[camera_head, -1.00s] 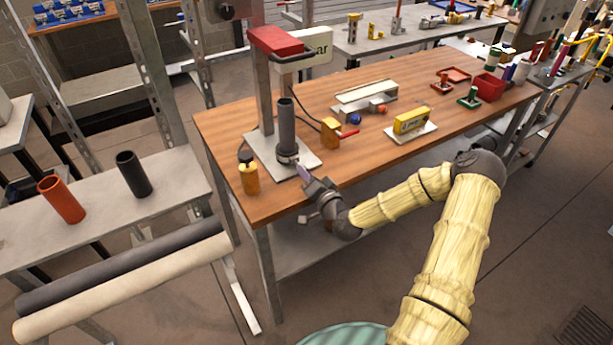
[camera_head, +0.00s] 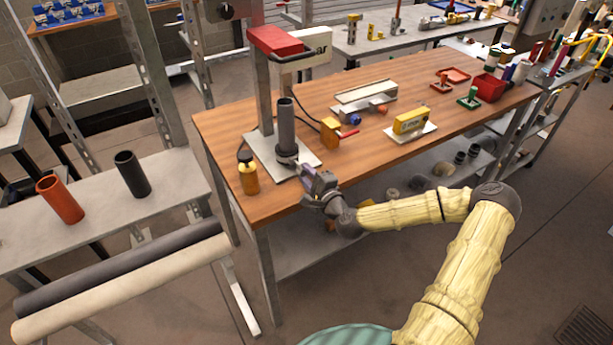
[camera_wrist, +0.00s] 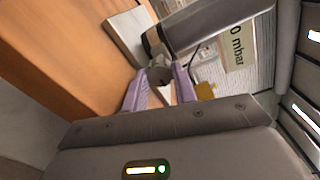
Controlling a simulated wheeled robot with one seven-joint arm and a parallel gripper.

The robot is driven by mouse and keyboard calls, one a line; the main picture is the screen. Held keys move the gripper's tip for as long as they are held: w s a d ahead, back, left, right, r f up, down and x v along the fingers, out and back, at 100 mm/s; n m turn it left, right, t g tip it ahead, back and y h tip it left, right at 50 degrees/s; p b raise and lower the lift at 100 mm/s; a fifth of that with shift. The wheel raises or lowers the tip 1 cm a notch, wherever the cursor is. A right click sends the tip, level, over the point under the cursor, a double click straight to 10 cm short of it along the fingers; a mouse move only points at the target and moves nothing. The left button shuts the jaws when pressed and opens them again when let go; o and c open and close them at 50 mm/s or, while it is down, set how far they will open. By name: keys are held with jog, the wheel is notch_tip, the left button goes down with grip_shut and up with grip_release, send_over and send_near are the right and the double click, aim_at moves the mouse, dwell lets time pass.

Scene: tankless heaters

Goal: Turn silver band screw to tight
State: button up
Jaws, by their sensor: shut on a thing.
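A dark grey upright pipe (camera_head: 286,122) stands on a pale plate (camera_head: 262,151) near the left end of the wooden bench. The band (camera_head: 287,155) wraps the foot of the pipe; it also shows in the wrist view (camera_wrist: 152,42). My gripper (camera_head: 298,168) is at the band's near right side.
A yellow valve with a red handle (camera_head: 333,131) is to the right of the pipe. A red-topped post (camera_head: 268,85) rises behind it. The bench's front middle is clear.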

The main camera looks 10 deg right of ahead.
jog(key=m, duration=0.4)
jog(key=shift+d, duration=0.15)
dwell(0.4)
jog(key=o, duration=0.9)
jog(key=shift+o, duration=0.3)
jog(key=shift+f, duration=0.1)
jog(key=shift+s+f, duration=0.1)
jog(key=shift+s, duration=0.05)
